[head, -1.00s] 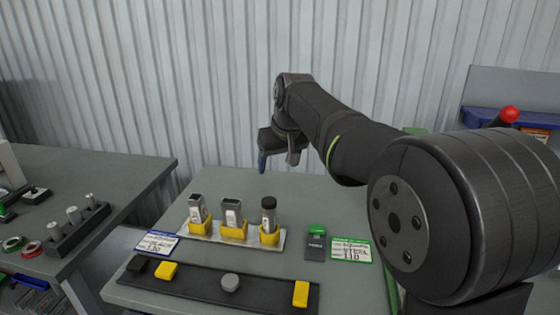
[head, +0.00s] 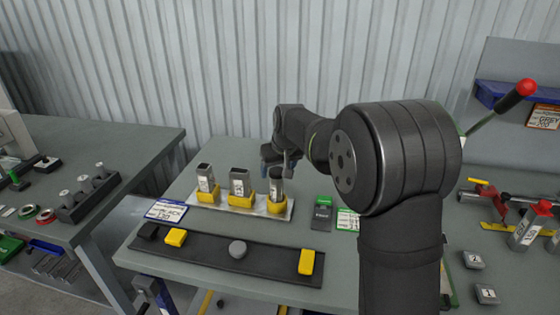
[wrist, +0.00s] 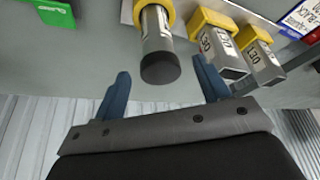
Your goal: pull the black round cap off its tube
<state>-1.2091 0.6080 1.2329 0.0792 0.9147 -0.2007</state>
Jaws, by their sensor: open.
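The black round cap (wrist: 160,69) is on the end of a grey round tube (wrist: 157,30) with a white label, seen in the wrist view. The tube stands in a yellow holder (head: 276,206), the right one of three in the head view. My gripper (head: 278,166) is at the top of this tube and partly hides the cap there. In the wrist view its two blue fingers are open, one on each side of the cap, with a gap on both sides. I cannot tell how deep the cap sits between them.
A square tube (head: 239,183) and another (head: 205,179) stand left of the round one on the metal base plate (head: 218,206). In front lies a dark rail (head: 200,253) with yellow blocks (head: 306,262) and a grey round piece (head: 237,249). A green-and-black item (head: 322,213) lies to the right.

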